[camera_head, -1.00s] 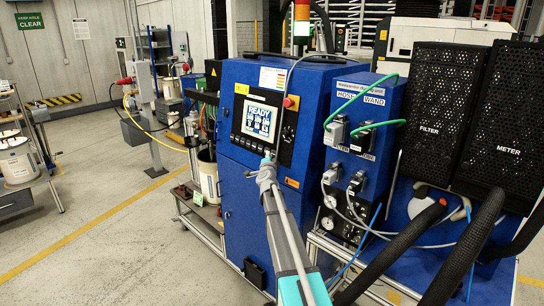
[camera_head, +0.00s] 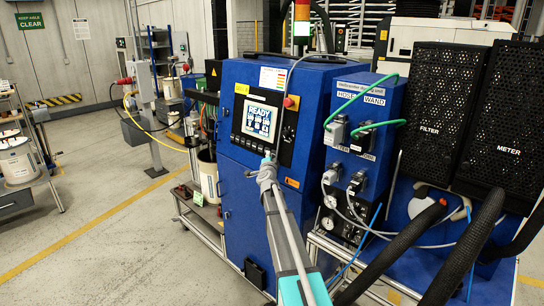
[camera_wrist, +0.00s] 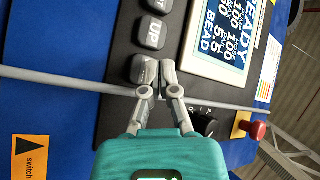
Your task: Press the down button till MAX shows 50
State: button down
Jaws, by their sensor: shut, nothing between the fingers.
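The blue cabinet (camera_head: 244,185) carries a dark control panel with a lit display (camera_head: 259,117). The display reads READY, with rows of numbers too small to read surely in the head view; the display also shows in the wrist view (camera_wrist: 222,40), turned sideways, with BEAD at its lower line. A grey UP button (camera_wrist: 151,32) is clear. Beside it, another grey button (camera_wrist: 141,68) has its label partly hidden by my fingertips. My gripper (camera_wrist: 154,76) is shut and empty, its tips at that button's edge; whether they touch it is unclear. It also shows in the head view (camera_head: 267,160).
A grey cable (camera_wrist: 65,84) runs across the panel behind my fingers. A black knob (camera_wrist: 205,123) and a red emergency button (camera_wrist: 256,130) sit nearby. Green cables and black hoses (camera_head: 463,255) stand to the right. The floor at left is open.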

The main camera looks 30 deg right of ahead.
jog(key=shift+w+d+f, duration=0.1)
jog(key=shift+w+d, duration=0.25)
jog(key=shift+d, duration=0.45)
dwell(1.0)
jog(key=shift+a, duration=0.15)
dwell(0.3)
jog(key=shift+s+a, duration=0.3)
jog(key=shift+a, duration=0.35)
jog(key=shift+a, duration=0.15)
jog(key=a, duration=0.1)
jog(key=s+a, duration=0.1)
jog(key=a, duration=0.1)
jog(key=a+r+p, duration=0.1)
jog(key=shift+s+a+r, duration=0.1)
jog(key=shift+s+a, duration=0.1)
jog(key=shift+s, duration=0.1)
dwell(0.3)
dwell(0.6)
